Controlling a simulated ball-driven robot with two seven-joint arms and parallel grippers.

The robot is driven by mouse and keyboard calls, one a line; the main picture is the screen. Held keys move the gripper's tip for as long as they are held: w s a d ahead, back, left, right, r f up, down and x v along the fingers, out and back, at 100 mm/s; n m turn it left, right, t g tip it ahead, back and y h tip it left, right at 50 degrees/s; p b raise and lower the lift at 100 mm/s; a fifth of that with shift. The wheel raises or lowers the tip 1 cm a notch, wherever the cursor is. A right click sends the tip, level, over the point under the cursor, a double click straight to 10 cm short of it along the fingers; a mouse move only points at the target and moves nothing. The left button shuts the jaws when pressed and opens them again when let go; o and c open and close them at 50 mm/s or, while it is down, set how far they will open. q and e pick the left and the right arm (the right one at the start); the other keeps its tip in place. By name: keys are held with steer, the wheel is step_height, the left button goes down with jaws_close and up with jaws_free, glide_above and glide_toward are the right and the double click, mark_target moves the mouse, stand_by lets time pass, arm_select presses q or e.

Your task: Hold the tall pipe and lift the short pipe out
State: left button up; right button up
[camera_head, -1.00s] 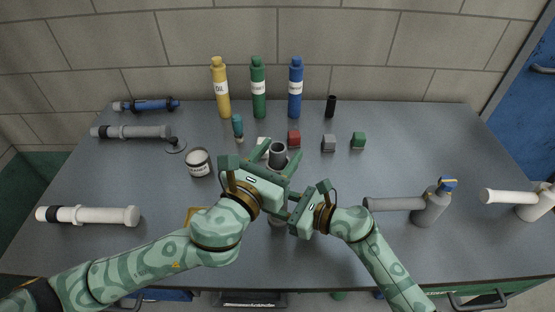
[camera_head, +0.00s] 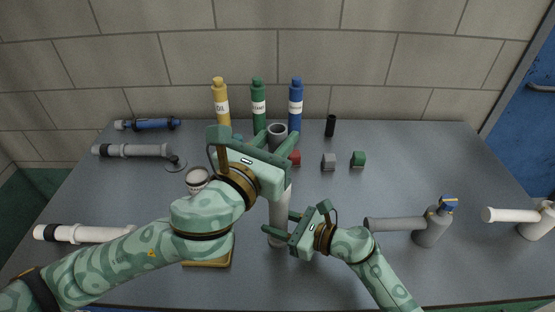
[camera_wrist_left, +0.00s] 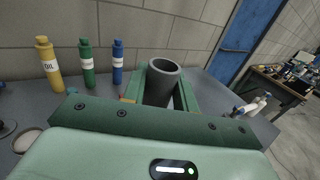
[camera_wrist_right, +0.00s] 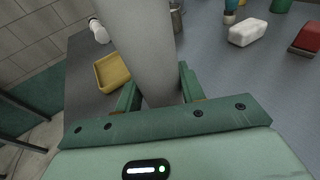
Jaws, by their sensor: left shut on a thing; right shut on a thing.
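The dark grey short pipe (camera_head: 277,130) is upright, its open round mouth facing up. My left gripper (camera_head: 280,146) is shut on it near the top; the left wrist view shows the short pipe (camera_wrist_left: 163,85) between the fingers. The light grey tall pipe (camera_head: 281,212) stands upright below it on the worktop. My right gripper (camera_head: 278,228) is shut on the tall pipe low down, and the right wrist view shows the tall pipe (camera_wrist_right: 147,45) between the fingers. My left gripper hides where the two pipes meet, so I cannot tell whether they are apart.
A yellow tray (camera_head: 208,262) lies left of the tall pipe, partly under my left arm. Oil (camera_head: 221,106), green (camera_head: 258,104) and blue (camera_head: 295,105) bottles stand at the back wall. A grey pipe assembly (camera_head: 400,225) lies at right.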

arm_select(q)
steer(key=shift+r, duration=0.55)
arm_select(e)
steer(key=o, duration=1)
steer(key=shift+d, duration=0.1)
